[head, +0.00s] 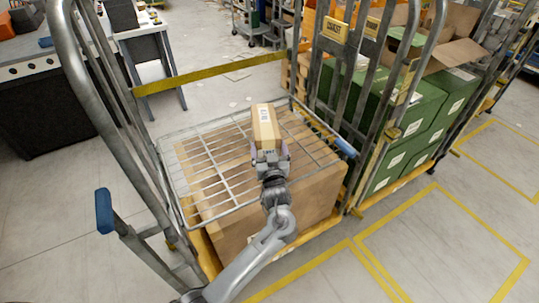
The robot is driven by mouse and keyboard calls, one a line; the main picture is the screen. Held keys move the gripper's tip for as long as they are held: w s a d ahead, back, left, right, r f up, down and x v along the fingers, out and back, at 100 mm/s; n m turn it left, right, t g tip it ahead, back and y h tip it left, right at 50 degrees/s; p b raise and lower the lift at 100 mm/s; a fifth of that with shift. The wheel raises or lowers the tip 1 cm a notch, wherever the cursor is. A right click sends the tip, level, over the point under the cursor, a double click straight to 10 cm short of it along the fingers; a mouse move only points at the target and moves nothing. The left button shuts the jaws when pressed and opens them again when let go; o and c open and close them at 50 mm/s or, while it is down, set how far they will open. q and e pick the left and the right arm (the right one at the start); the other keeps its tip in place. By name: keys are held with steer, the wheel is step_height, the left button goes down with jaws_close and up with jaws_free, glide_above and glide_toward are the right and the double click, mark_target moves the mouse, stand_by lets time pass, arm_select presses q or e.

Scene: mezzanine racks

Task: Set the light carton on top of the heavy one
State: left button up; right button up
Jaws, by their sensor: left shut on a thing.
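My left gripper (270,157) is shut on a small tan carton (264,125) with a white label strip, which I take for the light carton. It shows above the wire shelf of a roll cage; whether it touches the wires I cannot tell. A big brown carton (318,198), which I take for the heavy one, stands in the cage below the wire shelf (178,172). The wires cross over its top, and my arm hides part of its front. My right gripper is not in view.
Tall grey cage posts (82,88) stand on both sides, with a yellow bar (215,72) across the back. A second cage with green cartons (412,108) stands to the right. Yellow floor lines (445,228) mark clear floor at the lower right.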

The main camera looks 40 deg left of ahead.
arm_select(q)
steer(key=shift+r, duration=0.1)
steer(key=o, duration=0.8)
steer(key=shift+f, duration=0.2)
steer(key=shift+o, duration=0.6)
